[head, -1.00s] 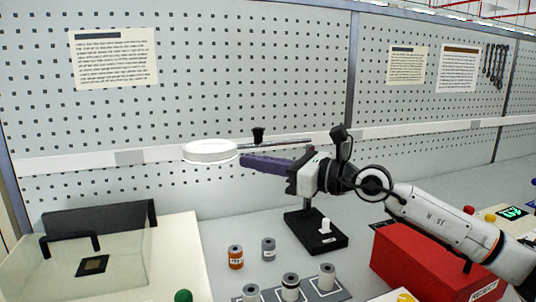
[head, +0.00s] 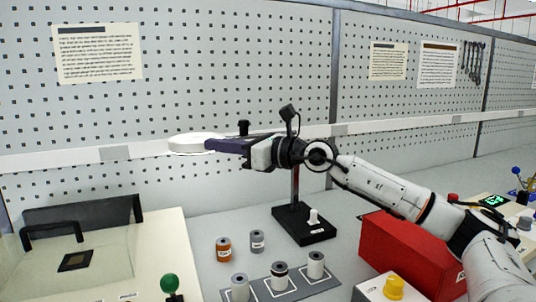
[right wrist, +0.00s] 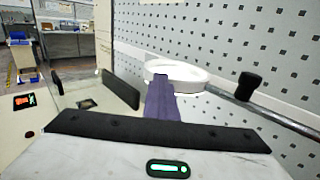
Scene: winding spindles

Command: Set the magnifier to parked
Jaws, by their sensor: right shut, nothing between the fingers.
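The magnifier's white round head (head: 190,143) sits at the end of a horizontal arm, with a black knob (head: 243,127) on it. In the head view my right gripper hides most of that arm. The post rises from a black base (head: 290,226) with a small white peg (head: 313,216). My right gripper (head: 208,145) is shut and empty, its purple fingers overlapping the head's right edge. In the right wrist view the fingers (right wrist: 160,84) reach the near rim of the white head (right wrist: 195,75), and the knob (right wrist: 247,84) stands to the right. Contact cannot be told. My left gripper is out of view.
A clear-walled box (head: 110,264) stands at the left, with a green ball knob (head: 169,283) near it. Several spools stand in front, some on a grey tray (head: 322,284). A red box (head: 400,255) lies below my right arm. A pegboard wall (head: 200,80) closes the back.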

